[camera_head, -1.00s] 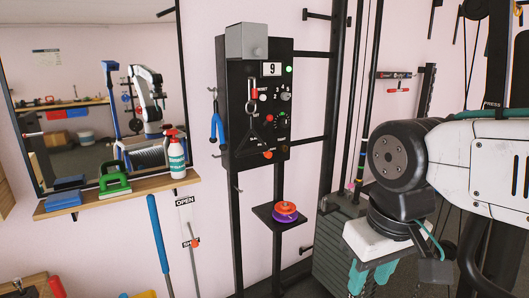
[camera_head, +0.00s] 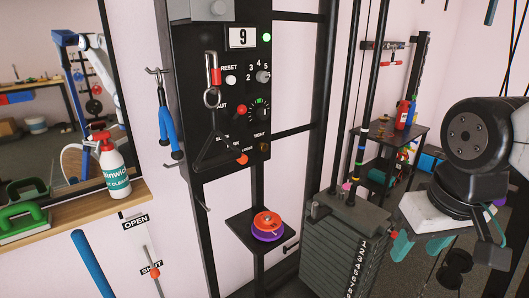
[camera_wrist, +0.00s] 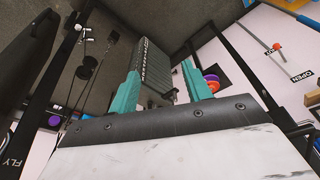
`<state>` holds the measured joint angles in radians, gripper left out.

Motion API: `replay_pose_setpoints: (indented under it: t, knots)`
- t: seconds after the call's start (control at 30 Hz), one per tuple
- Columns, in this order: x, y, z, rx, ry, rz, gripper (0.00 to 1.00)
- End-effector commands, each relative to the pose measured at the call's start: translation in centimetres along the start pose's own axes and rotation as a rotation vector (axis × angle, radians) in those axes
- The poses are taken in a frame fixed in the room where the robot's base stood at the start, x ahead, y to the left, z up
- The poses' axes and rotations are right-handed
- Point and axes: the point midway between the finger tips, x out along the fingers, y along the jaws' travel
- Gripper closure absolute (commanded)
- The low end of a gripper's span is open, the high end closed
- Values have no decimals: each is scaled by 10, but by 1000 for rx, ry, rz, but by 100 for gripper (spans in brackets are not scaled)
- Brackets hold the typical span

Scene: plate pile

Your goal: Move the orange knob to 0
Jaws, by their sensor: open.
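An orange knob (camera_head: 242,158) sits low on the black control panel (camera_head: 200,130) in the head view, beside small lettering too blurred to read fully. A second orange knob (camera_head: 153,271) is on a thin wall rod, at the SHUT label and below OPEN; this one also shows in the wrist view (camera_wrist: 276,46). The panel's display (camera_head: 242,37) reads 9. My gripper is at the right of the head view, well apart from the panel, partly hidden by the arm. In the wrist view my gripper (camera_wrist: 160,72) has its teal fingers spread, with nothing held.
A weight stack (camera_head: 345,245) stands between the panel and my arm. A small shelf (camera_head: 250,222) holds orange and purple discs (camera_head: 267,226). A black handle (camera_head: 212,140) hangs before the panel. A spray bottle (camera_head: 113,168) stands on a wooden ledge (camera_head: 85,215). A rack stands behind.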

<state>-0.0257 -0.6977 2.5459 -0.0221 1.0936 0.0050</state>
Motion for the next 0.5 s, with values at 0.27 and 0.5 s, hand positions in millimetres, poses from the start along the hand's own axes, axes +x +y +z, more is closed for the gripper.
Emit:
replay_pose_setpoints:
  t: [0.27,0.5]
  knots:
    - [51,-23,-167,-163,412,21,51]
    - [92,-98,-288,-344,832,-75,51]
